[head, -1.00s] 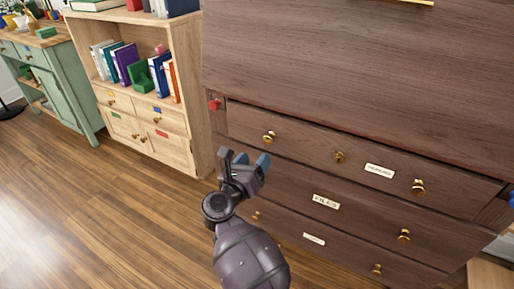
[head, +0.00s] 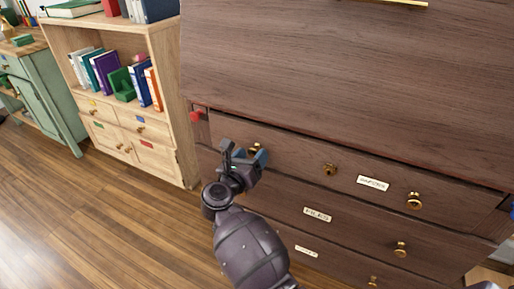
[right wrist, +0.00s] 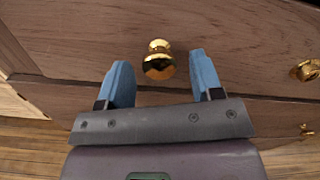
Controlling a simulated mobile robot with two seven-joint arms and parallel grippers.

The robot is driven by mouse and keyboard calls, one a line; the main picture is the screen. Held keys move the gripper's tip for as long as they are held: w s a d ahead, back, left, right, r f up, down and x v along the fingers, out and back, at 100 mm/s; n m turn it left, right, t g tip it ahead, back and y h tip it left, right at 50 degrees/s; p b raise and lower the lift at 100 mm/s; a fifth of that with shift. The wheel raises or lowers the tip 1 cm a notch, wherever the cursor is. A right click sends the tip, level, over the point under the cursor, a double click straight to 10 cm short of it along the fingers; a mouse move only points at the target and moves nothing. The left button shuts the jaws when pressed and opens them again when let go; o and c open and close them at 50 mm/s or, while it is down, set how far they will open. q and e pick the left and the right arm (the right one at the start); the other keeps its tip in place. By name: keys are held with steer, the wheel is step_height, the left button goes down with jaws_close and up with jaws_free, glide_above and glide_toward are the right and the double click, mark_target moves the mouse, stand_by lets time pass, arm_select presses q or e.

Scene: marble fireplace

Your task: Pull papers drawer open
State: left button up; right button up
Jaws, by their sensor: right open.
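The dark wooden cabinet has a top drawer (head: 300,160) with brass knobs and a white label (head: 372,183) too blurred to read surely. It looks shut. Below it is a drawer labelled FILES (head: 317,214), and a lower one whose label (head: 306,251) I cannot read. My right gripper (head: 243,153) is open at the top drawer's left knob (head: 255,147), which it partly hides. In the right wrist view the brass knob (right wrist: 158,60) sits just ahead of and between the two blue fingertips, with gaps on both sides. My left gripper is not in view.
A light wooden bookcase (head: 182,120) with books and small drawers stands left of the cabinet. A green cupboard (head: 48,110) is farther left. The wooden floor (head: 100,225) at left is clear.

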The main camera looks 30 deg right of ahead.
steer(key=shift+x, duration=0.8)
steer(key=shift+c, duration=0.4)
jaws_close()
